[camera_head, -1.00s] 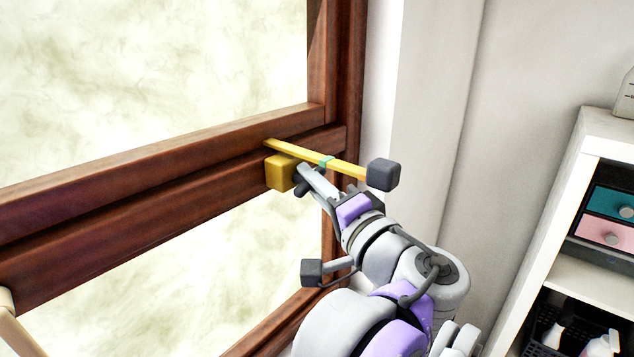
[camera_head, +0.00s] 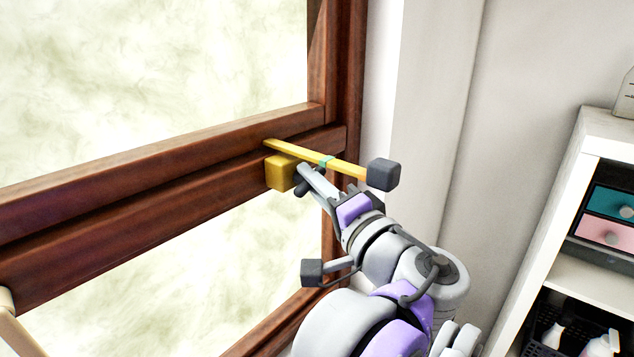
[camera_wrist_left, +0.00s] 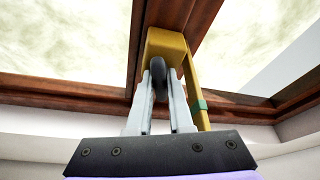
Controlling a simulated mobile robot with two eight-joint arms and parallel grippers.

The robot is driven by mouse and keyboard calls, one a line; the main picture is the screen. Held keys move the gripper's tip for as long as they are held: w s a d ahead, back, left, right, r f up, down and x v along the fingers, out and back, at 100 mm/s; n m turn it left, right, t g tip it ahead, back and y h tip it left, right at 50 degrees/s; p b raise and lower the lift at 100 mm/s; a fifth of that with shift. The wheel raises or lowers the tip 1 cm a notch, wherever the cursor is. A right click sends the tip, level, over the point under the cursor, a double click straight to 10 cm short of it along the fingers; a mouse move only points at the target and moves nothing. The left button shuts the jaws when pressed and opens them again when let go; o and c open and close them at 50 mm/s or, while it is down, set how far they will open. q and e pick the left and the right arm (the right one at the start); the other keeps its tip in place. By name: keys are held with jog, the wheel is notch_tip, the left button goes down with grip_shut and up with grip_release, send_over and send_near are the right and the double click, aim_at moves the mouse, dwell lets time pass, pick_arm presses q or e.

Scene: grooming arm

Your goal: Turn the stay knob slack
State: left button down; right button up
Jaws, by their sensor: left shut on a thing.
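A yellow block (camera_head: 280,173) sits below the bar's left end, against the brown window frame. The dark round stay knob (camera_wrist_left: 160,84) sticks out of the yellow block (camera_wrist_left: 166,45) in the left wrist view. My left gripper (camera_head: 304,178) is shut on the knob, one finger on each side. The fingers hide part of the knob in the head view. My right gripper is not in view.
The brown wooden window frame (camera_head: 150,165) runs along the left, with pale panes above and below. A white wall (camera_head: 520,70) lies to the right. A white shelf unit (camera_head: 570,160) with teal and pink drawers stands at the right edge.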

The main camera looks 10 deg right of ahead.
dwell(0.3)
pick_arm(q)
jog(key=shift+r+n+p, duration=0.1)
jog(key=shift+n+p, duration=0.3)
jog(key=shift+n+y, duration=0.3)
jog(key=shift+n, duration=0.2)
jog(key=c, duration=1.3)
grip_release()
jog(key=shift+n+t, duration=0.3)
jog(key=shift+o, duration=1.3)
jog(key=o, duration=0.3)
jog(key=shift+s, duration=0.1)
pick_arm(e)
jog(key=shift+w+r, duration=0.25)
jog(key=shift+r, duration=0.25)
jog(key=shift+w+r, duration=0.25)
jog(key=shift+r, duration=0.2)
pick_arm(q)
jog(key=shift+v, duration=3.95)
